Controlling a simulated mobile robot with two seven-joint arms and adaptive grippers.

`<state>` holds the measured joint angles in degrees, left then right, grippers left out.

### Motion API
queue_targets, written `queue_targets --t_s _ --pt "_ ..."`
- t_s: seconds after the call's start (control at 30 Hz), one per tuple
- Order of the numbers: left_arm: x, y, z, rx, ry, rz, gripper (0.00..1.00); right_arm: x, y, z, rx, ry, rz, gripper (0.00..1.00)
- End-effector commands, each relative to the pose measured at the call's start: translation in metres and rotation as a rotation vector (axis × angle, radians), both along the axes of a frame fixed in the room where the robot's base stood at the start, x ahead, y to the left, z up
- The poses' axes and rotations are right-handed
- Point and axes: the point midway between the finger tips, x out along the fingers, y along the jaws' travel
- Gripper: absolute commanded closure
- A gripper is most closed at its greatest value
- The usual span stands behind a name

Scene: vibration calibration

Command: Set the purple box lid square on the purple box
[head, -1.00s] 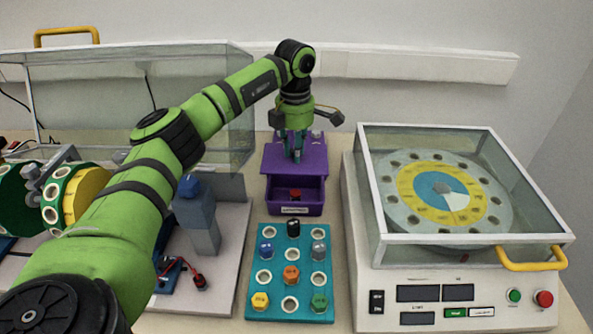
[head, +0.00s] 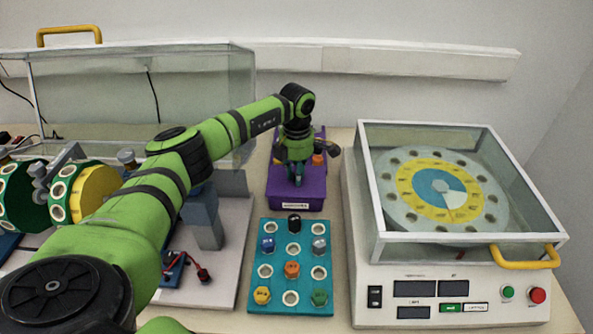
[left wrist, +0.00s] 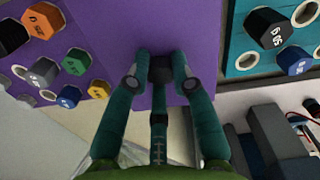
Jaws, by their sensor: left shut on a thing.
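The purple box lid (head: 314,185) lies over the purple box (head: 277,205) in the head view, and the box's opening is covered. Only the box's front wall with a white label shows below the lid. My left gripper (head: 296,181) points down at the lid's middle. In the left wrist view, the gripper (left wrist: 160,80) is shut on the lid's dark knob, with the purple lid (left wrist: 197,28) spread out beneath. Whether the lid is fully seated and exactly square is hard to tell. My right gripper is not in view.
A purple rack with coloured plugs (head: 318,160) stands behind the box. A teal tray of plugs (head: 290,252) lies in front. A glass-covered turntable machine (head: 452,262) stands on the right. A blue-grey post (head: 204,215) and a large glass case (head: 60,80) are on the left.

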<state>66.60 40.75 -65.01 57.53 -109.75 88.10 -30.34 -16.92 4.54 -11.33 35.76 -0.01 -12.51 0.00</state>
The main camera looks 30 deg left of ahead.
Motion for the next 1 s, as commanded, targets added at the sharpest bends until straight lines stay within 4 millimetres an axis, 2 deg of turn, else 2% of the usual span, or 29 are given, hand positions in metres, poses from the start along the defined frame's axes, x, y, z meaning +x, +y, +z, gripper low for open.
queue_targets --t_s 0.33,0.37,0.4,0.77,0.87,1.0 --pt "0.000 0.000 -0.008 0.000 0.000 0.000 1.00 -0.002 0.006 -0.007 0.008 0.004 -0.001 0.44" --pt "0.000 0.000 -0.007 0.000 0.000 0.000 0.68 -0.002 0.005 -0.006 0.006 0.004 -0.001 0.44" --pt "0.000 0.000 -0.006 0.000 0.000 0.000 0.52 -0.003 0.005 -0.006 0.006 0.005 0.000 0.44" --pt "0.000 0.000 -0.004 -0.001 0.001 0.000 0.52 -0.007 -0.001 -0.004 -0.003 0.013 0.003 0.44" --pt "0.000 0.000 0.005 0.000 0.000 0.000 0.52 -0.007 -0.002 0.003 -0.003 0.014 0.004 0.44" --pt "0.001 0.001 0.025 -0.001 -0.005 0.000 0.52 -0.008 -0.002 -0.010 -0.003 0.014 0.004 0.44"
